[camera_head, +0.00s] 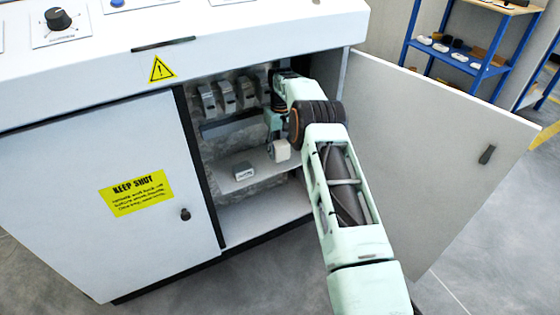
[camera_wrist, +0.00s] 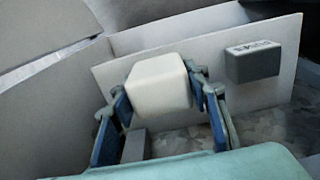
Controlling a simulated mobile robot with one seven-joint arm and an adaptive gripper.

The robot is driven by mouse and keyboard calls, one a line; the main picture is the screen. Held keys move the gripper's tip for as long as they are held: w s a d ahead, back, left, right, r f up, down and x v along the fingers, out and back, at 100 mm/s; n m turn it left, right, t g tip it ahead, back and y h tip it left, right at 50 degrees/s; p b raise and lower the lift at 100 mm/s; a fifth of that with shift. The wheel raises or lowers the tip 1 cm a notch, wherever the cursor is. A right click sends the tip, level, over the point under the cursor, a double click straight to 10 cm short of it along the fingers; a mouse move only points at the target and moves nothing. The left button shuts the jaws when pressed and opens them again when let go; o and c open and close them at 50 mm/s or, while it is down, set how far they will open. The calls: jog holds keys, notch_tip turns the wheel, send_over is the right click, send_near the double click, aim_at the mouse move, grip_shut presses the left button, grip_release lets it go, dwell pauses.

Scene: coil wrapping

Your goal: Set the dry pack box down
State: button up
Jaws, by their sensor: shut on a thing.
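A plain off-white box, the dry pack box (camera_head: 281,151), is between the fingers of my gripper (camera_head: 277,138) inside the open cabinet. In the wrist view the off-white box (camera_wrist: 159,86) sits between the two blue-padded fingers of my gripper (camera_wrist: 165,98), which is shut on it. The box is over the white shelf (camera_head: 262,160), near the shelf's right part. I cannot tell whether its underside touches the shelf. The shelf shows in the wrist view as a pale board (camera_wrist: 215,87).
A small grey box with a dark label (camera_head: 243,172) stands on the shelf left of the held box; it also shows in the wrist view (camera_wrist: 253,62). The cabinet's right door (camera_head: 420,150) is open, the left door (camera_head: 120,200) shut. Grey breaker-like parts (camera_head: 228,97) sit above the shelf.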

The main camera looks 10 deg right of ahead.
aim_at(280, 159)
notch_tip(280, 159, down, 5)
jog(key=shift+w+r+b, duration=0.1)
jog(key=shift+b, duration=1.1)
jog(key=shift+w, duration=0.15)
jog(key=o, duration=1.3)
